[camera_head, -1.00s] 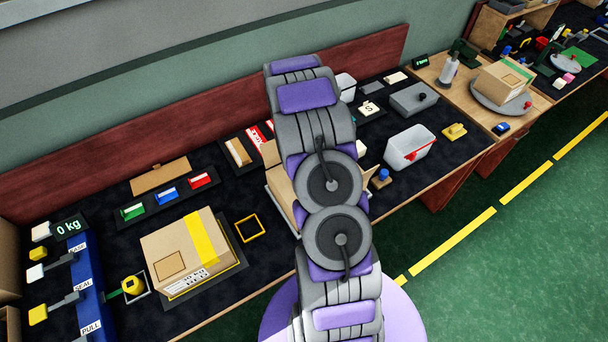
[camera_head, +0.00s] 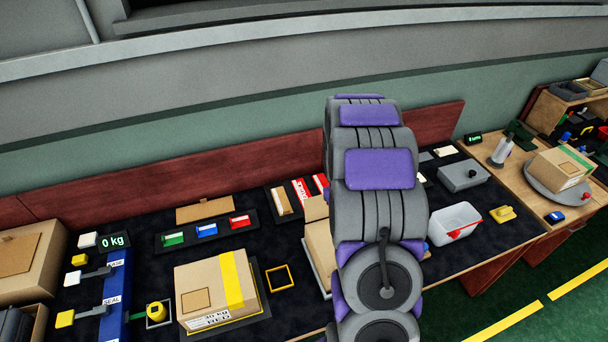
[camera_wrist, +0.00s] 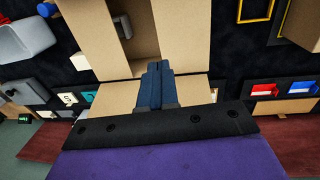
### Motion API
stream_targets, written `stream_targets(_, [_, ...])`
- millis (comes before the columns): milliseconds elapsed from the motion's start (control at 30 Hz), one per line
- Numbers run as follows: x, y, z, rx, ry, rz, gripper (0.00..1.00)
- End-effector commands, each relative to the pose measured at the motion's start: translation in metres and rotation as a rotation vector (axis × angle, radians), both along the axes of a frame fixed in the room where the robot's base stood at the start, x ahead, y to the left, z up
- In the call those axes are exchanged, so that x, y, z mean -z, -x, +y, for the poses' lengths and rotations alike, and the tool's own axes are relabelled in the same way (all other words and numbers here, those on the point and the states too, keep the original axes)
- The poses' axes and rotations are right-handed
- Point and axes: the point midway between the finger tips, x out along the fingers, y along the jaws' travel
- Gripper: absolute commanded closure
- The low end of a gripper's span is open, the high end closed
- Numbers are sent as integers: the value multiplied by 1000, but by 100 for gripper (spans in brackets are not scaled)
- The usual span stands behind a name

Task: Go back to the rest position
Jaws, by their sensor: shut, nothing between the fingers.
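My gripper (camera_wrist: 155,84) shows in the wrist view with its two blue fingers together and nothing between them. An open cardboard box (camera_wrist: 185,35) lies behind the fingers in that view, with flaps spread. I cannot tell the exact gap between fingers and box. In the head view my arm rises across the middle of the bench and hides my gripper. Part of the open box (camera_head: 318,240) shows just left of my arm.
A taped carton (camera_head: 208,290) sits on the bench at left, beside a yellow square frame (camera_head: 280,277). A blue lever panel (camera_head: 117,295) stands farther left. A white bin (camera_head: 455,222) and grey box (camera_head: 463,176) are right of my arm. Green floor is clear at lower right.

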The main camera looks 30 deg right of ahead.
Motion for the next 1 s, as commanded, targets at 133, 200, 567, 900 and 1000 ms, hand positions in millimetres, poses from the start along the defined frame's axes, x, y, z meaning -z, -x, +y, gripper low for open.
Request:
stream_targets(133, [1,1,-3,3,-4,1,100])
stream_targets(200, [0,1,-3,2,-5,1,100])
stream_targets(567, [-62,21,84,-39,-18,17,100])
stream_targets(900, [-117,82,176,-95,-61,53,100])
stream_targets(1000, [-128,105,198,-115,-72,61,100])
